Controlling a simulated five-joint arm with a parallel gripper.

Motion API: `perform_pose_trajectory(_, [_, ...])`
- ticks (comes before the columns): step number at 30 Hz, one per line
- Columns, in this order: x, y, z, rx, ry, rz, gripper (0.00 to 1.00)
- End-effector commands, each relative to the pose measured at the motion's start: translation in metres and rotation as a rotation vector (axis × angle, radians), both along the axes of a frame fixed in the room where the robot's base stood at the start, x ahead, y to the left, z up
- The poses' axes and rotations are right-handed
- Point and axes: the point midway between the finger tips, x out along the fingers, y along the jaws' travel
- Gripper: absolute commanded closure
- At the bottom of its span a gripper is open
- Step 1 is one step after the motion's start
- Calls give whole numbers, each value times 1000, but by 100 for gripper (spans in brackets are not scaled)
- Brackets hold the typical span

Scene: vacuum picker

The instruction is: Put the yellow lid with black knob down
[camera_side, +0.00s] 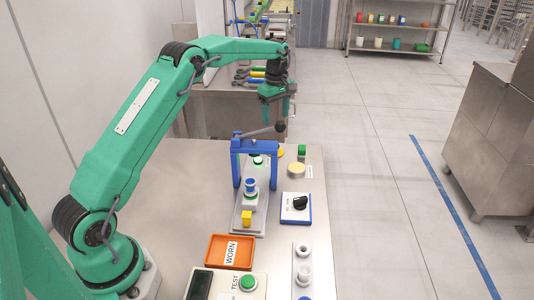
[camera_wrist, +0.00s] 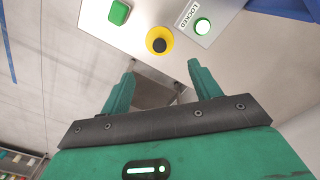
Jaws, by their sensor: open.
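The yellow lid with black knob (camera_wrist: 159,40) rests on the steel tabletop in the wrist view, between a green block and a grey plate marked LOCKED. In the side view a small yellow patch of the lid (camera_side: 281,152) shows beside the blue frame; its knob is too small to make out there. My gripper (camera_wrist: 161,65) is open, with nothing between its fingers. In the side view my gripper (camera_side: 278,100) hangs above the far end of the table, clear of the lid.
The blue frame (camera_side: 237,165) with its dark lever stands close below my gripper. A black-knob switch (camera_side: 296,205), an orange WORN tray (camera_side: 211,262) and white rings (camera_side: 303,272) lie nearer.

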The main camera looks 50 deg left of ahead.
Motion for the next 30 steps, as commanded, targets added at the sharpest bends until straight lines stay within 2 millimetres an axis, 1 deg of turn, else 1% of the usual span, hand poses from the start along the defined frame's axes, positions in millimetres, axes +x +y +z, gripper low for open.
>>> perform_pose_trajectory(5, [-6, -8, 18, 5, -18, -54, 37])
perform_pose_trajectory(8, [-14, -17, 35, 11, -36, -110, 37])
perform_pose_trajectory(14, [-39, -38, 76, 30, -82, -262, 37])
perform_pose_trajectory(21, [-80, -65, 117, 61, -135, -457, 37])
perform_pose_trajectory(26, [-111, -82, 139, 86, -170, -586, 37])
perform_pose_trajectory(30, [-141, -96, 153, 110, -200, -699, 37])
